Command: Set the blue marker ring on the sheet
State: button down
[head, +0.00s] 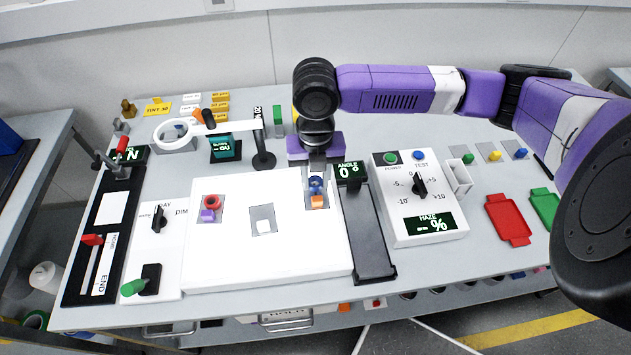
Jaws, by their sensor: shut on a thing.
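My gripper (317,178) points down over the right part of the white panel (285,262). It is shut on the blue marker ring (316,184), which shows between and below the fingers. Below the ring is a small grey sheet (308,205) with an orange block on it. I cannot tell whether the ring touches the sheet or the block or is just above them. A second grey sheet (218,216) at the panel's left bears a red ring (213,201) and a purple block.
The black angle stand (368,245) rises close to the right of my gripper. The haze box (418,205) with dials stands further right, then red (509,220) and green trays. A white ring-shaped magnifier (175,133) on an arm stands at the back left.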

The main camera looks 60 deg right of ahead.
jog(key=shift+f, duration=1)
jog(key=shift+f, duration=0.2)
jog(key=c, duration=1.1)
grip_release()
jog(key=shift+o, duration=0.2)
jog(key=shift+r, duration=0.15)
